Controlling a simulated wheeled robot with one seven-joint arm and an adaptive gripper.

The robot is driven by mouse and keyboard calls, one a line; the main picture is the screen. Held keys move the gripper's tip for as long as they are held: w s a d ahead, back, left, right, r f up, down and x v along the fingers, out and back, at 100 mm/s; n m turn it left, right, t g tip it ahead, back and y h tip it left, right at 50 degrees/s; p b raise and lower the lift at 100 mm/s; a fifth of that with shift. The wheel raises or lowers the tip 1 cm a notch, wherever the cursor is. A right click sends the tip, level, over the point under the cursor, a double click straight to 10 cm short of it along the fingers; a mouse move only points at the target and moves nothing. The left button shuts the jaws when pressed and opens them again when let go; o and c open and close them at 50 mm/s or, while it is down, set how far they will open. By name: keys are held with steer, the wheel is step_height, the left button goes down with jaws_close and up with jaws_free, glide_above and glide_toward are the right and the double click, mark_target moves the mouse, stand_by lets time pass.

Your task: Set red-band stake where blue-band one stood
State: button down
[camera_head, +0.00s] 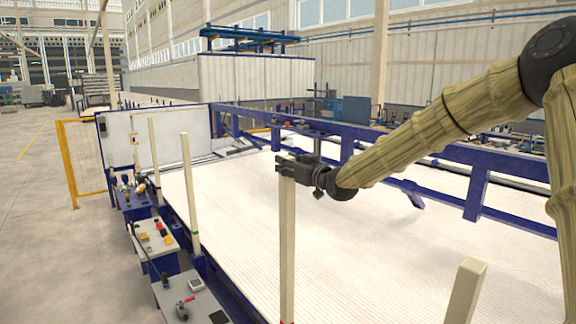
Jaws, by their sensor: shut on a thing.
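My gripper (287,170) is shut on a pale, square-section stake (287,255) near its top. That stake is upright in the picture. A thinner-looking stake (154,155) stands farther back. The top of another pale stake (466,285) shows at the lower right, its lower part out of view.
A white ribbed bed (390,260) with a blue frame fills the middle and right. A yellow barrier (75,165) stands at the far left. The floor (35,240) beyond is clear.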

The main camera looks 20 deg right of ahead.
mark_target(291, 187)
steer(key=shift+f+b, duration=2.4)
steer(key=shift+f, duration=1)
stand_by(0.5)
steer(key=c, duration=0.9)
jaws_free()
steer(key=shift+f, duration=0.15)
steer(key=v, duration=1.2)
